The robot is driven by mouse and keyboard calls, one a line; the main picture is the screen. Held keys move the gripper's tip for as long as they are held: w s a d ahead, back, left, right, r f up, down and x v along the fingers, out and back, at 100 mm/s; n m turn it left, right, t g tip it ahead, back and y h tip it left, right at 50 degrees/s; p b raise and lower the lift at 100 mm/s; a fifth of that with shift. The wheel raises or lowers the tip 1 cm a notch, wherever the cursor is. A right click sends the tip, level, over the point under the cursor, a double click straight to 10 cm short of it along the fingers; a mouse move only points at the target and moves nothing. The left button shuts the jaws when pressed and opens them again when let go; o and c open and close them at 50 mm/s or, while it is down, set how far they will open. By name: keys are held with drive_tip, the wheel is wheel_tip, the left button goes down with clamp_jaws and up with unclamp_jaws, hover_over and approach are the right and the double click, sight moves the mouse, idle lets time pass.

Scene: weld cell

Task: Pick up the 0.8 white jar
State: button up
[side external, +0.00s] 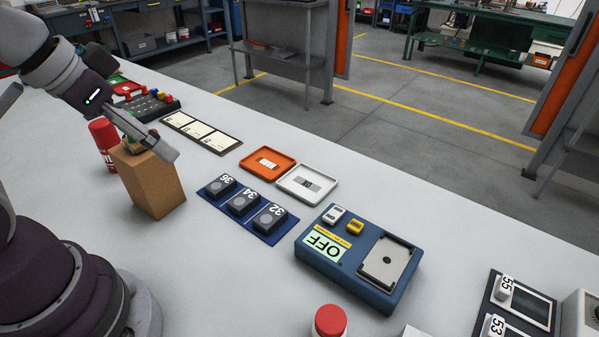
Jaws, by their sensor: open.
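My gripper (150,143) is at the upper left, just above or at the top of a brown box (153,186). It is open, and one grey finger shows clearly. Something green sits near the box top by the fingers, and I cannot tell what it is. A jar with a red lid (330,320) stands at the bottom edge, far from my gripper, its body mostly cut off. A red container with a pale label (104,143) stands left of the box, partly hidden by it. I can read no 0.8 mark, so I cannot tell which is the named jar.
A blue tester box reading OFF (322,246) stands at centre right. A blue mat (270,238) holds blocks marked 36, 34 and 32. Beyond it lie an orange tray (250,166) and a white tray (327,196). Panels marked 55 and 53 sit lower right.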

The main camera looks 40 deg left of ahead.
drive_tip(key=o, duration=0.4)
drive_tip(key=m+g+h, duration=0.2)
drive_tip(key=m+g, duration=0.4)
drive_tip(key=m, duration=1.3)
hover_over(331, 319)
drive_tip(key=a, duration=0.1)
drive_tip(key=f, duration=1)
drive_tip(key=shift+w+f, duration=0.35)
drive_tip(key=f, duration=0.3)
drive_tip(key=d+f, duration=0.1)
drive_tip(key=f, duration=0.5)
drive_tip(key=shift+s+d+f, duration=0.2)
drive_tip(key=shift+s+f, duration=0.15)
drive_tip(key=shift+f, duration=0.05)
